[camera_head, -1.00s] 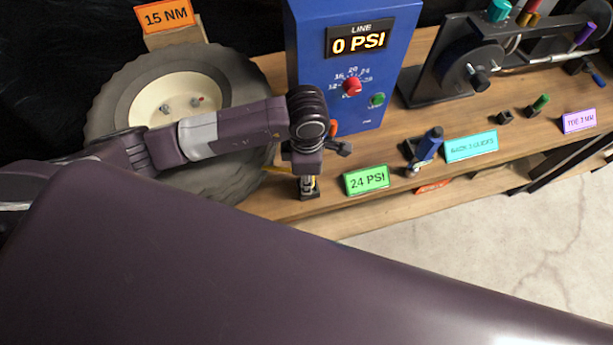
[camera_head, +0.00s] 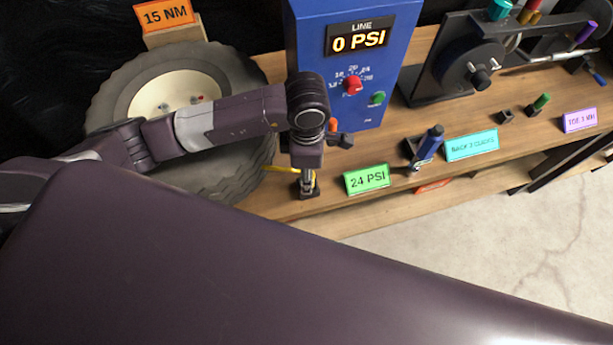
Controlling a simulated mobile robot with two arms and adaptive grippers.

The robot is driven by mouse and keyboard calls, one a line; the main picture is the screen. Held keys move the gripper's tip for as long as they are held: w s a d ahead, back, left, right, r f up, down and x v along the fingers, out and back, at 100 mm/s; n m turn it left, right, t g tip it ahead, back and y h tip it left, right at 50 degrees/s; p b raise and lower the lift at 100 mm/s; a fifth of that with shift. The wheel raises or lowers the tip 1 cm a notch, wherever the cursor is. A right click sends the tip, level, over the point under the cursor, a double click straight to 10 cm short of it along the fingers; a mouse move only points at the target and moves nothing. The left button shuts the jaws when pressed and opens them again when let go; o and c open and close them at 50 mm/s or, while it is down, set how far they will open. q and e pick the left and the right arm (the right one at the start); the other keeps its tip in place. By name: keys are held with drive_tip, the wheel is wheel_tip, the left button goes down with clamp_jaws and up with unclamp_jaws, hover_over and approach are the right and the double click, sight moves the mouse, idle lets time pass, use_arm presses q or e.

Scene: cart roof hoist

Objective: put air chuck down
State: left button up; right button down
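My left gripper (camera_head: 308,184) points down at the front edge of the wooden bench, left of the green "24 PSI" sign (camera_head: 367,179). A small dark holder (camera_head: 300,194) sits at its fingertips. A thin yellow piece (camera_head: 278,169), possibly the air chuck or its hose, runs from the tire side to the fingers. The fingers are small and partly hidden, so I cannot tell whether they are shut on it or apart. My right gripper is not in view.
The blue line box (camera_head: 310,75) reading "0 PSI" stands just behind the wrist. A blue-handled tool (camera_head: 428,143) stands right of the green sign.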

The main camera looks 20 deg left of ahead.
use_arm(q)
wheel_tip(320, 180, up, 8)
drive_tip(key=shift+w+r+b, duration=0.1)
drive_tip(key=shift+r+b, duration=0.05)
drive_tip(key=shift+b, duration=0.55)
drive_tip(key=shift+r, duration=0.65)
drive_tip(key=shift+f, duration=0.1)
